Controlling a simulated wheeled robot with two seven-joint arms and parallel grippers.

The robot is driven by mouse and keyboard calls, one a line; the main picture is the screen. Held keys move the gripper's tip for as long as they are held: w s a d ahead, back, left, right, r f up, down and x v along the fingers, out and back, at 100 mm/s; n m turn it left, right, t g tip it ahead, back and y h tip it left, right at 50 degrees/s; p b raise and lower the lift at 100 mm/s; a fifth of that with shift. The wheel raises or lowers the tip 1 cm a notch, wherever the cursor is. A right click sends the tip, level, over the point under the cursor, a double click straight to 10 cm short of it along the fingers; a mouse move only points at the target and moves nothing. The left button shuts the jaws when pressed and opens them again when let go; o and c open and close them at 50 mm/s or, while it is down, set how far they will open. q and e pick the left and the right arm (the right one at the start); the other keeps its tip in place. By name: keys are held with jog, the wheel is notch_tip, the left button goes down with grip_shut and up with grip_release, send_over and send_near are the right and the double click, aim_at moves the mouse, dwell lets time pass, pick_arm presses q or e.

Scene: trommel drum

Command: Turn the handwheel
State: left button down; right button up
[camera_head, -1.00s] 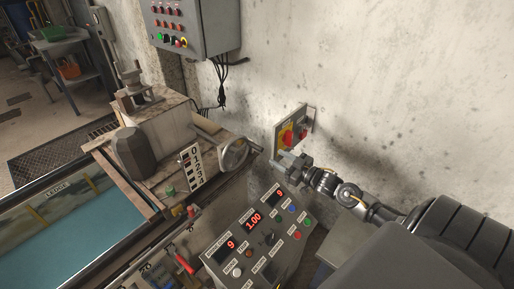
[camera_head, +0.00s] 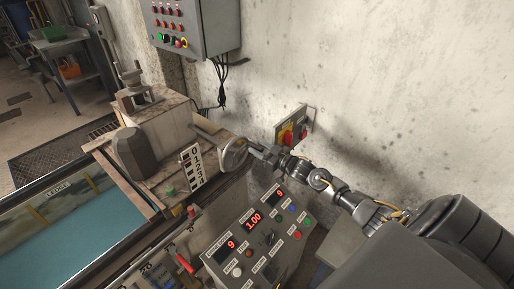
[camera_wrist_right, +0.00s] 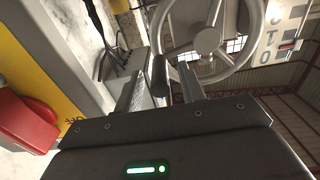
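The grey handwheel (camera_head: 234,154) is mounted on the side of the wooden-topped machine, beside the numbered white scale plate (camera_head: 192,167). In the right wrist view the spoked handwheel (camera_wrist_right: 207,39) fills the top. Its dark handle (camera_wrist_right: 160,76) shows between my two fingers, with gaps on both sides. My right gripper (camera_head: 257,151) is at the right side of the wheel; in the wrist view its fingers (camera_wrist_right: 160,68) are apart and not closed on the handle. I cannot tell whether either finger touches it. My left gripper is not in view.
A red-and-yellow rotary switch (camera_head: 288,134) is on the wall just behind my right wrist. A control console (camera_head: 250,240) with red displays and buttons stands below my right arm. A grey button cabinet (camera_head: 195,28) hangs above.

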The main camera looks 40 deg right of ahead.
jog(key=shift+w+a, duration=0.2)
jog(key=shift+w, duration=0.4)
grip_shut()
